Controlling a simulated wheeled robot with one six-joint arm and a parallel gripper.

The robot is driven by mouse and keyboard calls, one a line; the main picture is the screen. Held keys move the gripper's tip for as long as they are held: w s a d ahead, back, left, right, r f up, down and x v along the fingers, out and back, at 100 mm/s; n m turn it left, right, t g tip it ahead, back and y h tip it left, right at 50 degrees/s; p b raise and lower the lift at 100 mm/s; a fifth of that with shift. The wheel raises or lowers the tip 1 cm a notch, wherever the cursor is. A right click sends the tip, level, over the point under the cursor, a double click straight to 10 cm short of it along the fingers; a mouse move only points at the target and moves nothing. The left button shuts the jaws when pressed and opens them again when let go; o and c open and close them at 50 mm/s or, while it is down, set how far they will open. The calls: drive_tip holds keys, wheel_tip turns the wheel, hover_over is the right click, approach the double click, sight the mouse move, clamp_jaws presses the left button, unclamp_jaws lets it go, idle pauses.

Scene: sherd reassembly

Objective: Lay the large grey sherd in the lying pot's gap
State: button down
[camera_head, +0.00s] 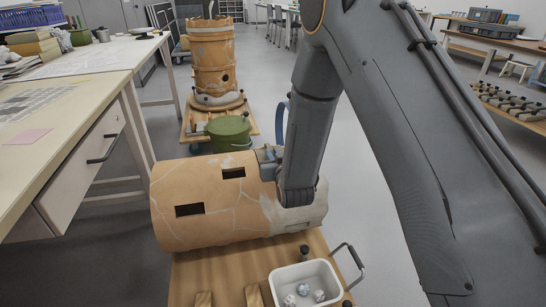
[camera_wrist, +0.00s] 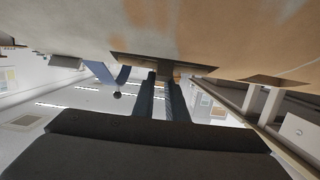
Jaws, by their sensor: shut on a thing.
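The lying pot (camera_head: 205,205) is a large orange-tan cylinder on its side, with pale crack lines and two dark rectangular openings. A grey, mottled area (camera_head: 285,212) covers its right end, partly hidden by my arm; it looks like the large grey sherd, but I cannot make out its full outline. My gripper (camera_head: 268,157) is at the pot's upper far side and mostly hidden behind my wrist. In the wrist view its two fingers (camera_wrist: 162,85) are close together at a dark patch against the pot's surface (camera_wrist: 190,28). What lies between the fingertips is barely visible.
The pot lies on a wooden board (camera_head: 225,262). A white tub (camera_head: 304,284) with crumpled pieces stands at its near side. Behind are a green bucket (camera_head: 229,133) and an upright pot (camera_head: 212,60). A bench (camera_head: 65,130) is at left; open floor lies right.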

drive_tip(key=shift+f, duration=0.1)
drive_tip(key=c, duration=1.8)
unclamp_jaws()
drive_tip(key=shift+o, duration=0.2)
